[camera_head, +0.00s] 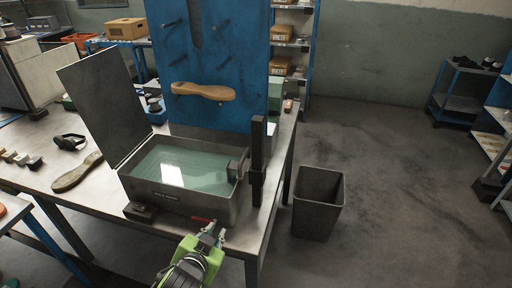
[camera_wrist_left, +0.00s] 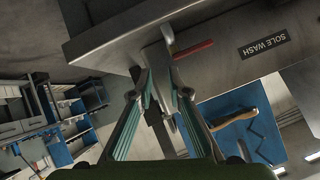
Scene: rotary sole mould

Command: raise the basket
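The grey wash tank (camera_head: 180,200) stands at the table's front right corner, holding greenish liquid (camera_head: 185,167). Its SOLE WASH label (camera_wrist_left: 264,42) shows in the left wrist view. I cannot make out a separate basket; anything under the liquid is unclear. A dark upright post (camera_head: 257,160) with a grey block stands at the tank's right side. A red bar (camera_head: 203,220) sits low at the tank's front; it also shows in the left wrist view (camera_wrist_left: 193,49). My left gripper (camera_head: 216,234) is just in front of it, fingers apart. A grey part lies near the fingertips (camera_wrist_left: 163,93); contact is unclear. My right gripper is not in view.
A grey lid panel (camera_head: 103,105) stands open left of the tank. A blue panel (camera_head: 215,60) with pegs and a tan sole (camera_head: 203,91) rises behind. A sole (camera_head: 77,173) lies on the table (camera_head: 60,200). A dark bin (camera_head: 318,203) stands on the floor at right.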

